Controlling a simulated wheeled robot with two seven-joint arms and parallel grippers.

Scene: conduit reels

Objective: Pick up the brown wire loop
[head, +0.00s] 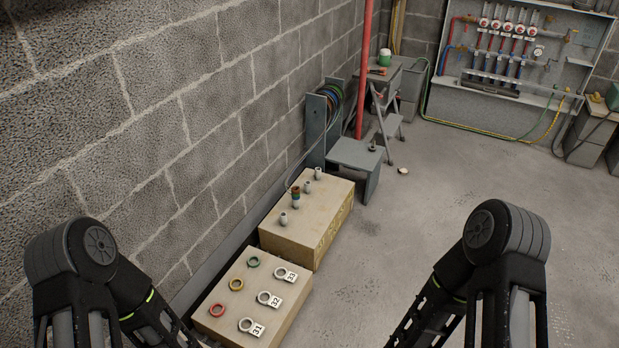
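A small brown-orange band (296,189) sits around the upper part of one of the pegs on the farther tan box (325,235). It looks like the brown loop, but it is too small to be sure. A greenish band seems to lie just beneath it. Coloured rings lie on the nearer tan box (235,325): a green ring (253,261), a yellow ring (236,284) and a red ring (217,310). Both of my arms enter at the lower edge, left and right, and neither gripper is in the picture.
Grey rings with tags 31, 32 and 33 (291,276) lie on the nearer box. Coloured cable coils (331,97) hang on a grey stand by the block wall. A low grey step (356,154) and a red pipe (364,70) stand behind. The floor at right is clear.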

